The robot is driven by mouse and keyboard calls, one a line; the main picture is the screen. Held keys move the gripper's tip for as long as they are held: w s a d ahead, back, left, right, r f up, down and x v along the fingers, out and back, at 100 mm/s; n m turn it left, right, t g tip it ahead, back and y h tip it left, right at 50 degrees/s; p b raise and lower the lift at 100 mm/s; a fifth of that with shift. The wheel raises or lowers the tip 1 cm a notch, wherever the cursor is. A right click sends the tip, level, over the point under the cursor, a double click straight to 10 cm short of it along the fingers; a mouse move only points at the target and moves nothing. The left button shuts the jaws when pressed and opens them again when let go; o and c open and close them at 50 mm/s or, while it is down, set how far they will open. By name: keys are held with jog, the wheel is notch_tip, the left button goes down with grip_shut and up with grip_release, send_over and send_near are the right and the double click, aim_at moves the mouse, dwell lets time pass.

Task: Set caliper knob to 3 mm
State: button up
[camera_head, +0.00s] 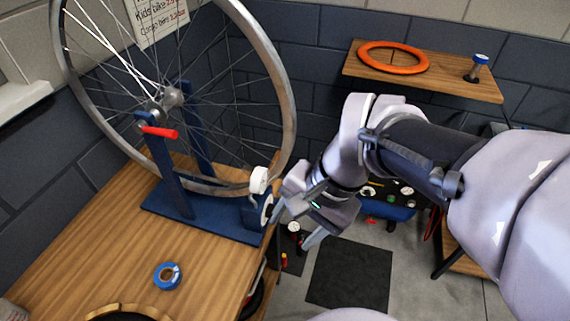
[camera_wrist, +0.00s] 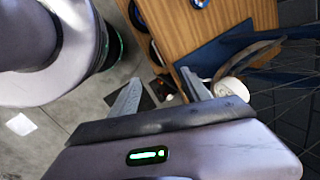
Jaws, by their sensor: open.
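The wheel (camera_head: 279,70) stands upright in a blue truing stand (camera_head: 183,222) on the wooden bench. At the stand's right end, by the lower rim, is a white round knob-like part (camera_head: 259,179). Just below it is a white-faced dial (camera_head: 266,208) on a blue block. I cannot tell which is the caliper knob, and its setting is too small to read. My gripper (camera_head: 293,228) is open and empty, its left finger close to the dial; contact is unclear. In the wrist view a white round part (camera_wrist: 230,88) is right of my gripper (camera_wrist: 160,84).
A blue tape roll (camera_head: 167,275) lies near the bench front. A shelf (camera_head: 440,83) holds an orange ring (camera_head: 393,57) and a blue-topped item (camera_head: 479,66). A dark mat (camera_head: 349,275) lies on the floor below my gripper. A red-handled lever (camera_head: 159,132) is on the stand.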

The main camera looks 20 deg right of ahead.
jog(key=w+d+f+m+t+y+p, duration=0.35)
jog(key=d+f+m+y, duration=0.4)
jog(key=m, duration=0.75)
jog(key=w+d+f+m+t+y+p, duration=0.2)
jog(key=d+f+m+t+y, duration=0.25)
jog(key=d+f+m, duration=0.65)
jog(key=w+a+m, duration=0.1)
jog(key=w+a, duration=0.4)
jog(key=a, duration=0.3)
jog(key=w+a+f+m+h+b, duration=0.1)
jog(key=w+a+m, duration=0.1)
jog(key=w+a, duration=0.3)
jog(key=a, duration=0.2)
jog(key=shift+w+a+t, duration=0.2)
jog(key=shift+a+t, duration=0.2)
jog(key=shift+f, duration=0.1)
grip_shut()
